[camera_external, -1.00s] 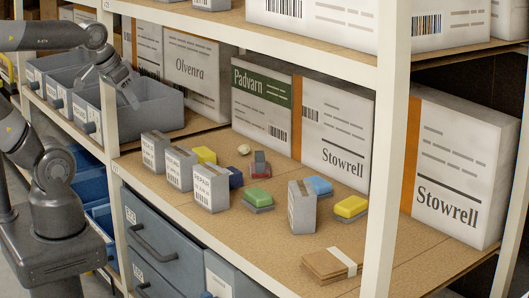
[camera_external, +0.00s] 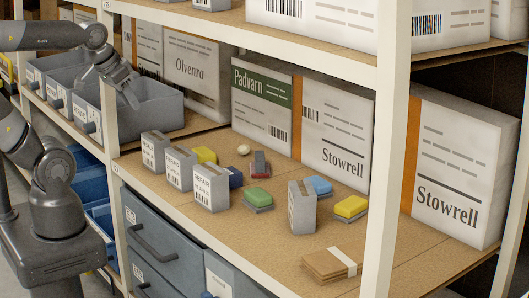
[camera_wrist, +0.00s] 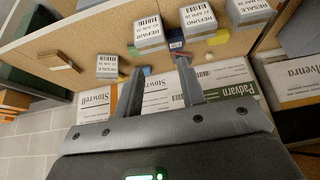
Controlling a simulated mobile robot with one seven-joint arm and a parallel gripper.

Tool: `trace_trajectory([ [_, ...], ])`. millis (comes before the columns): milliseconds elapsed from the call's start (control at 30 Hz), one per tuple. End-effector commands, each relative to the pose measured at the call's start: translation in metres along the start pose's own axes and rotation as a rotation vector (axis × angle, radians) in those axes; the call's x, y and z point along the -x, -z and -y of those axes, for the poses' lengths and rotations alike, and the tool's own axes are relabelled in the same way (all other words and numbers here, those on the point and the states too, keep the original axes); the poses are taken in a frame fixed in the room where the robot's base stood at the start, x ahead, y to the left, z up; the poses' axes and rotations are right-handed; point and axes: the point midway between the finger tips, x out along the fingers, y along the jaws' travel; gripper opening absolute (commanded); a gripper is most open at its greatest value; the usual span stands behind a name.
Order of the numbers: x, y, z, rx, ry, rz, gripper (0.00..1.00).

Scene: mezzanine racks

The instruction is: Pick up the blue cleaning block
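The blue cleaning block (camera_external: 319,185) has a bright blue top and a grey underside. It lies flat on the brown shelf (camera_external: 240,225), behind an upright grey box (camera_external: 302,208) with a white label. In the wrist view, a small part of the blue block (camera_wrist: 147,70) shows near the left fingertip; the rest is hidden. My gripper (camera_wrist: 159,66) is open and empty, its two fingers apart. In the external view, my gripper (camera_external: 133,97) hangs over the grey bins at the left, well away from the block.
Green (camera_external: 257,198) and yellow (camera_external: 350,207) blocks lie either side of the blue one. Labelled boxes (camera_external: 210,187), a dark blue item (camera_external: 235,177) and a red-and-grey item (camera_external: 260,164) stand left. Large cartons (camera_external: 337,135) line the back. A white post (camera_external: 388,150) and an upper shelf bound the space.

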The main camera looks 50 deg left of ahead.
Motion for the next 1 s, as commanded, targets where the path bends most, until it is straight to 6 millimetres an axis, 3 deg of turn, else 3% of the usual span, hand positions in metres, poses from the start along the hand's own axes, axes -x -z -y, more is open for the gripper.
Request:
trace_trajectory([
  [300, 0.0, 0.0, 0.0, 0.0, 0.0, 0.0, 0.36],
  [1000, 0.0, 0.0, 0.0, 0.0, 0.0, 0.0, 0.94],
])
